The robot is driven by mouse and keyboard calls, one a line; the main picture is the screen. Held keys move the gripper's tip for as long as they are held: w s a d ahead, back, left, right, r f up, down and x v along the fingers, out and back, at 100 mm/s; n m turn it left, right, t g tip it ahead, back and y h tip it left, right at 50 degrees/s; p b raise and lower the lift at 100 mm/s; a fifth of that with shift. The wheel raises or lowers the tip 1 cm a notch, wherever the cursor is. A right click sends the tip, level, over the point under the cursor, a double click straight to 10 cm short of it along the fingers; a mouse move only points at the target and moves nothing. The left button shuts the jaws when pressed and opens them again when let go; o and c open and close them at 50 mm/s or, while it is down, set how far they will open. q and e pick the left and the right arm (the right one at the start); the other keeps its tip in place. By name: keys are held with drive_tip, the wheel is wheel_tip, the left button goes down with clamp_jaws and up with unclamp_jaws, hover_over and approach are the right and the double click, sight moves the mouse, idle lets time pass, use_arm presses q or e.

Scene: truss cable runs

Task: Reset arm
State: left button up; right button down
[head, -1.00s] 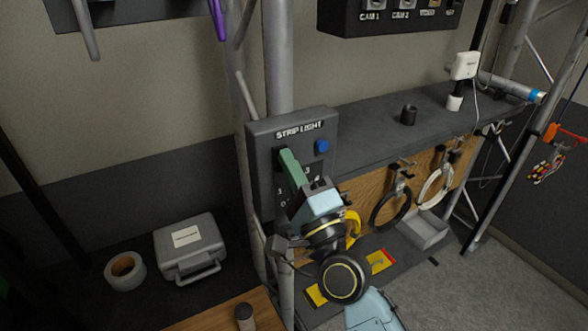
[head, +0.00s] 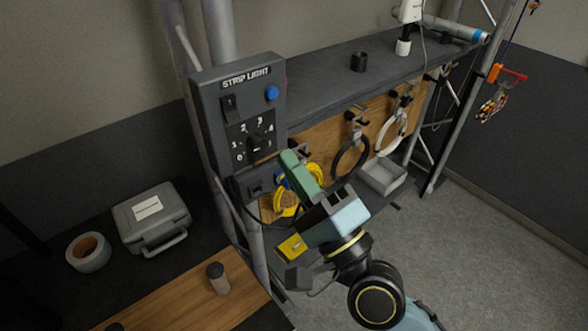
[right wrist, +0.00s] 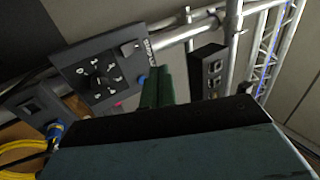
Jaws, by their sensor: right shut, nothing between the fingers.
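My right gripper (head: 300,168) is in the lower middle of the head view, with its green fingers together and nothing between them. It is in front of the board with the cable coils, to the lower right of the grey STRIP LIGHT box (head: 240,120) and apart from it. The box has a rocker switch, a blue button (head: 272,93) and a numbered rotary knob (head: 262,142). In the right wrist view, the shut green fingers (right wrist: 158,88) stand beside the box (right wrist: 100,70). My left gripper is in neither current view.
A yellow cable coil (head: 285,200) hangs just behind the gripper. Black (head: 350,160) and white (head: 392,135) coils hang to the right above a grey tray (head: 384,178). A grey case (head: 150,215), a tape roll (head: 88,252) and a wooden board (head: 180,295) are at left.

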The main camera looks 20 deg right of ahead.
idle(0.4)
drive_tip(key=w+f+n+g+h+b, duration=0.1)
drive_tip(key=w+f+n+g, duration=0.1)
drive_tip(key=f, duration=0.9)
drive_tip(key=w+f+n+g+h+b, duration=0.1)
drive_tip(key=w+f+n+g, duration=0.15)
drive_tip(key=f, duration=0.85)
drive_tip(key=s+d+f+n+g+h+b, duration=0.1)
drive_tip(key=s+d+f+n+g, duration=0.15)
drive_tip(key=f, duration=0.95)
drive_tip(key=s+d+f+n+g+h+b, duration=0.1)
drive_tip(key=s+f+g+h+b, duration=0.15)
drive_tip(key=f, duration=0.95)
drive_tip(key=s+d+f+n+g, duration=0.25)
drive_tip(key=s+f, duration=0.25)
drive_tip(key=f, duration=0.7)
drive_tip(key=s+d+f+n+g+h+b, duration=0.1)
drive_tip(key=s+d+f+g, duration=0.2)
drive_tip(key=s+f, duration=0.3)
drive_tip(key=s+d+f+n+g+h+b, duration=0.1)
drive_tip(key=s+f, duration=0.5)
drive_tip(key=s, duration=0.6)
drive_tip(key=s+d+f+n+g+h+b, duration=0.1)
drive_tip(key=s+d+f+n+g, duration=0.2)
drive_tip(key=s, duration=0.6)
wheel_tip(320, 180, down, 3)
drive_tip(key=shift+s+d+f+g+h+b, duration=0.2)
drive_tip(key=shift+s+d+g+h+b, duration=0.15)
drive_tip(key=shift+d+g, duration=0.7)
